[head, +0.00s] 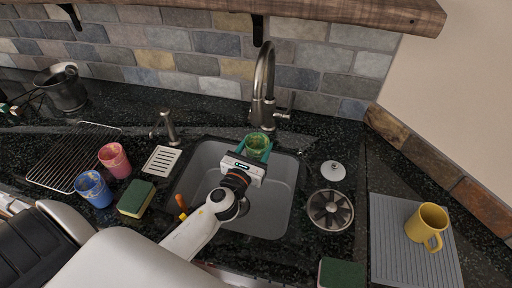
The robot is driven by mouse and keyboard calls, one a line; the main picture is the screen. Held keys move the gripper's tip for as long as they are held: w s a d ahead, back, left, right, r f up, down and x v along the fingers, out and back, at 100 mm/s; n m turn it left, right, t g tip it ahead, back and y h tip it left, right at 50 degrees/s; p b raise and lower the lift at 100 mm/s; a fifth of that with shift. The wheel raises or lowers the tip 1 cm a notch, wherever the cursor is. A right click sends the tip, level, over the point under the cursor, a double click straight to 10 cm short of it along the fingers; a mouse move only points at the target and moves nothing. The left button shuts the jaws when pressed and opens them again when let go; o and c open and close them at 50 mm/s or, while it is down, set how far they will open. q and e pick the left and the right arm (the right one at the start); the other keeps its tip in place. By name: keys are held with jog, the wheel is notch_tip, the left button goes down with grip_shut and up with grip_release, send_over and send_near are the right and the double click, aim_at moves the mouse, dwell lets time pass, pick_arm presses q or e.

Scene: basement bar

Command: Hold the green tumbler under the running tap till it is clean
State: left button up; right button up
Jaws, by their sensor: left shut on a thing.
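The green tumbler (257,144) is in the upper part of the sink, near the tap. My left gripper (253,158) is shut on it, its fingers on the tumbler's sides, and the gripper body hides the tumbler's lower part. The tumbler's open top faces up toward the camera, and darker patches show on it. The curved metal tap (265,84) rises behind the sink with its spout above and close to the tumbler. I cannot make out a water stream. The grey sink basin (272,207) lies under the gripper. My right gripper is not in view.
A pink tumbler (115,160), a blue tumbler (93,188) and a sponge (136,198) stand left of the sink, by a wire rack (62,158). A soap dispenser (170,128) is behind. Right are a strainer (330,210), a white-knobbed stopper (333,171) and a yellow mug (427,223) on a grey mat (388,240).

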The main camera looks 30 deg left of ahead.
pick_arm(q)
jog(key=shift+w+d, duration=0.15)
jog(key=shift+w+d, duration=0.25)
jog(key=shift+d, duration=0.1)
jog(key=shift+s+a, duration=0.1)
dwell(0.4)
jog(key=shift+s+a, duration=0.3)
jog(key=shift+a, duration=0.15)
jog(key=shift+w+d, duration=0.1)
jog(key=shift+d, duration=0.05)
jog(key=shift+w+d, duration=0.25)
jog(key=shift+d, duration=0.15)
